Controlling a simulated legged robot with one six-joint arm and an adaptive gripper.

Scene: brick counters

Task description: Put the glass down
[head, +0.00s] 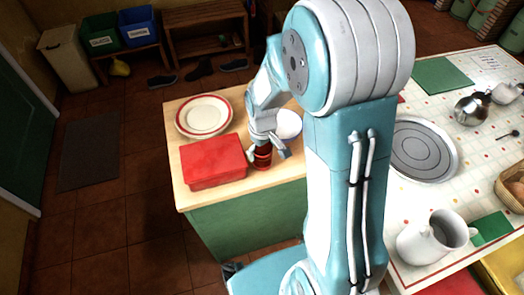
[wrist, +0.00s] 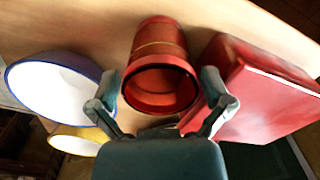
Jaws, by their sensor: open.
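The glass, a dark red cup with a thin gold band (wrist: 160,45), stands on the wooden counter top with its open mouth facing the wrist camera. In the head view the glass (head: 263,158) is near the counter's front edge, just right of the red box. My gripper (head: 268,152) is open there, its fingers on either side of the glass. In the wrist view my gripper (wrist: 162,92) also shows spread fingers, one left and one right of the glass's mouth, with gaps visible. The glass's base is partly hidden in both views.
A red box (head: 213,161) is close on the left, and a blue-rimmed white bowl (head: 289,124) is close behind on the right. A red-rimmed plate (head: 204,116) lies at the back left. Another counter at right holds a round tray (head: 421,150) and a white jug (head: 430,242).

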